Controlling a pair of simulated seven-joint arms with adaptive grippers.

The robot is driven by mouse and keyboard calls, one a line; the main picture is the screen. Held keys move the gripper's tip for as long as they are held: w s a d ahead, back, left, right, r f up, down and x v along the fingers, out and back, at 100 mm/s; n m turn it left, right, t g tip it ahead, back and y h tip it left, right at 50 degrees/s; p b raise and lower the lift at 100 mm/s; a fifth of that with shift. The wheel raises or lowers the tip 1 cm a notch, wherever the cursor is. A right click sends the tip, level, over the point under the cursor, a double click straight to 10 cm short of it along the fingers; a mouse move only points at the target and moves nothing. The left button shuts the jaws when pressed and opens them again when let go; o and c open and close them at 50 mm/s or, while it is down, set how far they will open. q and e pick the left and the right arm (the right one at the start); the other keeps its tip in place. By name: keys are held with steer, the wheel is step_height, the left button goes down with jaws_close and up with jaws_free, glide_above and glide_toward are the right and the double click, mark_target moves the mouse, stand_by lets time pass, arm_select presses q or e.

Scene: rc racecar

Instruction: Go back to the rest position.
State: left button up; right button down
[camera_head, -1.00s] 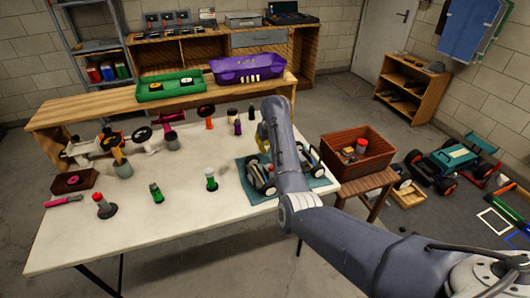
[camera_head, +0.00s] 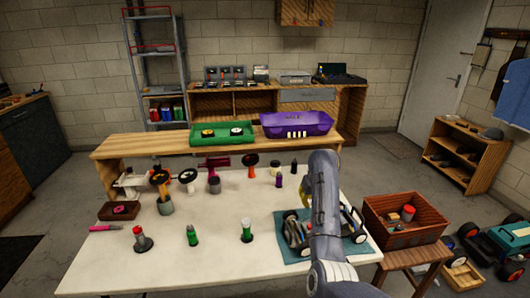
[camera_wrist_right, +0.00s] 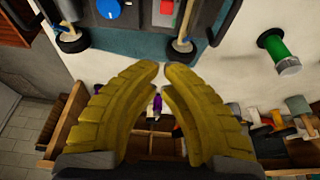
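My right arm reaches up over the right side of the white table (camera_head: 215,262). Its yellow gripper (camera_head: 313,197) is mostly hidden behind the arm in the head view. In the right wrist view the two curved yellow fingers (camera_wrist_right: 161,72) nearly meet at their tips, with nothing held between them. A racecar chassis (camera_head: 355,225) sits on the teal mat (camera_head: 285,258), partly covered by my arm. The chassis also shows at the top of the wrist view, with a blue part (camera_wrist_right: 109,8) and a red part on it. My left gripper is not in view.
Several upright tools stand on the table, including a green-handled one (camera_head: 192,235). A green tray (camera_head: 205,142) and a purple bin (camera_head: 275,130) are on the rear bench. A red-brown crate (camera_head: 415,238) stands right of the table. The table's front is clear.

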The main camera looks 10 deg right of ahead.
steer(key=s+d+f+h, duration=0.1)
steer(key=s+f, duration=0.2)
steer(key=s+d+f, duration=0.2)
steer(key=s+f, duration=0.2)
steer(key=s+d+f+h, duration=0.1)
steer(key=s+f, duration=0.2)
steer(key=shift+s+d+f+h, duration=0.2)
steer(key=shift+s+d+h, duration=0.05)
steer(key=shift+d+h, duration=0.1)
steer(key=s+d+f+n+h, duration=0.15)
steer(key=s+f, duration=0.35)
steer(key=s, duration=0.6)
steer(key=s+a+r+n+t, duration=0.2)
steer(key=s+a, duration=0.1)
steer(key=s, duration=1)
steer(key=s+a+r+n+t, duration=0.1)
steer(key=s+a+r+n, duration=0.15)
steer(key=s, duration=1.05)
steer(key=s+a+f+g+y, duration=0.1)
steer(key=s+a+f, duration=0.15)
steer(key=f, duration=1.35)
steer(key=s+a+f+g+y, duration=0.1)
steer(key=a+f, duration=0.2)
steer(key=f, duration=1.3)
steer(key=s+f+m+g+y, duration=0.2)
steer(key=s+f+m+g, duration=0.1)
steer(key=s+f, duration=1.7)
steer(key=shift+s+d+f, duration=0.15)
steer(key=shift+s+f, duration=0.2)
steer(key=shift+s, duration=0.4)
